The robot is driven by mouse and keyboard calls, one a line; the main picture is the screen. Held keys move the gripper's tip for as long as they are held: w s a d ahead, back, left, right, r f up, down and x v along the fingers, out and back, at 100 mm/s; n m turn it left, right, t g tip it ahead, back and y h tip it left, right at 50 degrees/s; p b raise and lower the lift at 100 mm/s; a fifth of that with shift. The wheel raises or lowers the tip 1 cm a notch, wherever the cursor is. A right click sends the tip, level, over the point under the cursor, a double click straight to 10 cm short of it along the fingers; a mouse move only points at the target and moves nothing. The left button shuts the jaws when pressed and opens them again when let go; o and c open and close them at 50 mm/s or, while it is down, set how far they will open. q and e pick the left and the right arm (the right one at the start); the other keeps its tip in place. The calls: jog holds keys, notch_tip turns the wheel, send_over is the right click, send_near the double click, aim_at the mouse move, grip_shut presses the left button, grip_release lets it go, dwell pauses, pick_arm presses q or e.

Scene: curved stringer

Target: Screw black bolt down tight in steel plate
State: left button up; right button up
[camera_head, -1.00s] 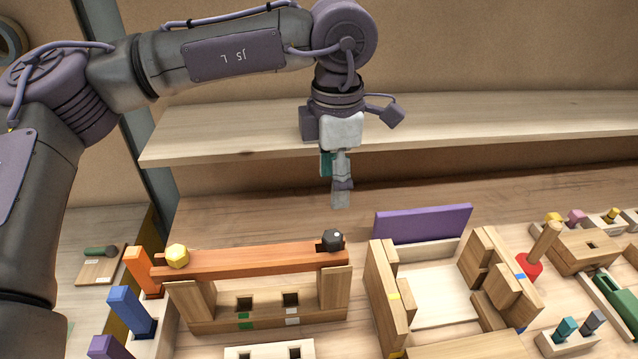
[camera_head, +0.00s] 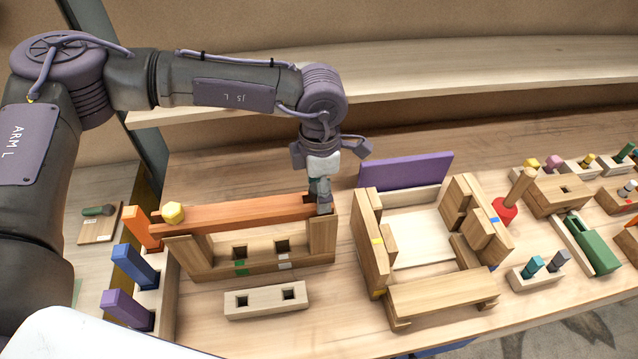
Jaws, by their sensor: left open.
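My left gripper (camera_head: 323,207) points down at the right end of the orange beam (camera_head: 250,211). It is open, with its fingers at the spot where the black bolt stood in the earlier frame. The black bolt is hidden by the gripper now, so I cannot tell whether the fingers touch it. I cannot make out a steel plate at that beam end. The beam lies across a wooden stand (camera_head: 205,264), and a yellow hexagonal bolt head (camera_head: 173,212) sits at its left end. My right gripper is not in view.
A purple panel (camera_head: 405,171) stands behind an open wooden frame (camera_head: 371,240) to the right. Orange, blue (camera_head: 134,267) and purple (camera_head: 124,307) pieces stand at the left. A block with two square holes (camera_head: 267,301) lies in front. Small pegs and blocks fill the right side.

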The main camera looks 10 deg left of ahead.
pick_arm(q)
grip_shut()
jog(key=m+b, duration=0.1)
jog(key=m, duration=0.1)
jog(key=m+b, duration=0.2)
jog(key=shift+f+m+b, duration=0.3)
jog(key=shift+f+m, duration=0.1)
jog(key=m+b, duration=0.1)
jog(key=m, duration=0.1)
jog(key=shift+m, duration=0.3)
jog(key=shift+s+a+r+m, duration=0.1)
jog(key=shift+r+m, duration=0.05)
jog(key=shift+m, duration=0.15)
